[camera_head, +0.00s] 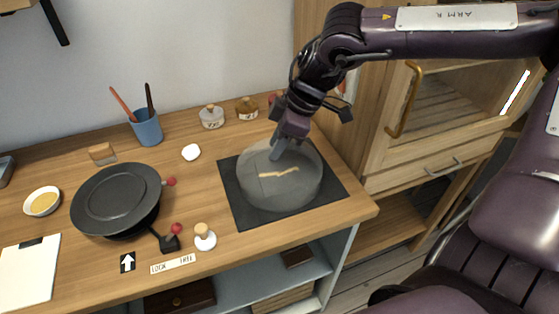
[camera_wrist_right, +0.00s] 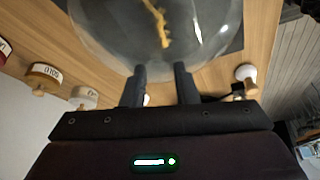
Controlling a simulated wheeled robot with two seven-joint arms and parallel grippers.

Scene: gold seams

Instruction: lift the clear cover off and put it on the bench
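The clear cover (camera_head: 304,190) is a round, see-through dome on a dark square mat (camera_head: 235,205) at the right of the bench (camera_head: 210,260). A gold, crooked seam (camera_head: 279,173) shows through it. My right gripper (camera_head: 281,147) points down at the far upper part of the cover. In the right wrist view, its two fingers (camera_wrist_right: 160,72) are apart with nothing visible between them, and their tips overlap the edge of the cover (camera_wrist_right: 105,35). I cannot tell whether they touch it. My left gripper is not in view.
A black pan (camera_head: 115,197), a blue cup (camera_head: 147,129) with two sticks, a yellow-filled bowl (camera_head: 42,202) and a clipboard (camera_head: 28,272) stand left. Small lidded jars (camera_head: 212,117) line the back. A white knobbed piece (camera_head: 205,238) is near the front edge. A cabinet (camera_head: 440,120) stands right.

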